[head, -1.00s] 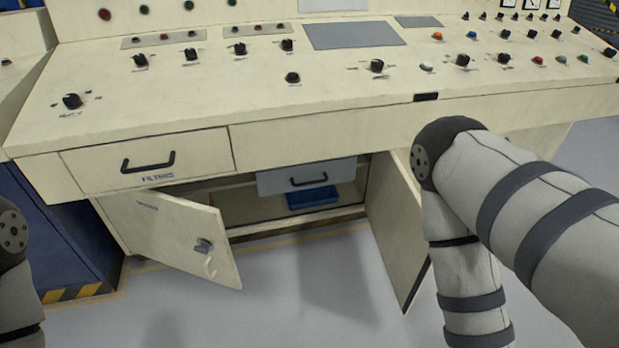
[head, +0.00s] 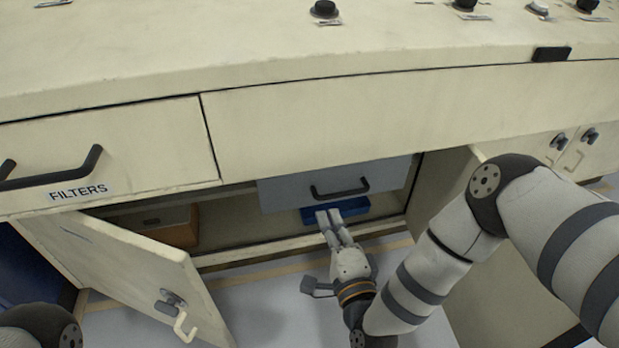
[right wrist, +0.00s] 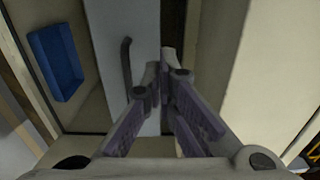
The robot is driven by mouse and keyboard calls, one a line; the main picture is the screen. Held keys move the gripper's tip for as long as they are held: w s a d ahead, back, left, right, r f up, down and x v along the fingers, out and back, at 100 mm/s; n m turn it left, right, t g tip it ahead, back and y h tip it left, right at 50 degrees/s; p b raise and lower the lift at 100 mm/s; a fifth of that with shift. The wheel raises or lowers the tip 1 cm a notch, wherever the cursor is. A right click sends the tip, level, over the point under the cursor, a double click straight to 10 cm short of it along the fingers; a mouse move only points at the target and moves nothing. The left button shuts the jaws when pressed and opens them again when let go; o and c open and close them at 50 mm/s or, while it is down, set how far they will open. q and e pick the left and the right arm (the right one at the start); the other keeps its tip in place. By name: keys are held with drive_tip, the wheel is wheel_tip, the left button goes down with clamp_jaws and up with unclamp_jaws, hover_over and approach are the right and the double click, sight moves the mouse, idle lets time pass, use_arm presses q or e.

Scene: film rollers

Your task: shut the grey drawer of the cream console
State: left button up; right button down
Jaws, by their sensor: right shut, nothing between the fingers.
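The grey drawer (head: 285,191) hangs in the open cabinet under the cream console (head: 350,115). Its front carries a dark bar handle (head: 340,190); I cannot tell how far out it stands. My right gripper (head: 328,215) is just below the drawer front in the head view, fingers together and empty. In the right wrist view the fingertips (right wrist: 166,62) are beside the drawer's handle (right wrist: 127,65), over the pale drawer front (right wrist: 142,35), apart from the handle. Whether they touch the front is unclear. My left gripper is out of view.
Two cabinet doors stand open, the left door (head: 130,265) and the right door (head: 440,195). A blue box (head: 362,207) lies below the drawer, and a brown box (head: 175,228) stands at the left inside. The FILTERS drawer (head: 150,150) is above left.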

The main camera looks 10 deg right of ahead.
drive_tip(key=b, duration=0.4)
approach(312, 179)
drive_tip(key=w+r, duration=0.1)
drive_tip(key=w, duration=0.3)
drive_tip(key=w+a+r, duration=0.1)
drive_tip(key=w, duration=0.1)
drive_tip(key=shift+r, duration=0.35)
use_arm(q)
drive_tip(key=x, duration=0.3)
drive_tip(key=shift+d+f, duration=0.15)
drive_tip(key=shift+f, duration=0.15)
use_arm(e)
drive_tip(key=shift+w+r, duration=0.1)
drive_tip(key=shift+w, duration=0.4)
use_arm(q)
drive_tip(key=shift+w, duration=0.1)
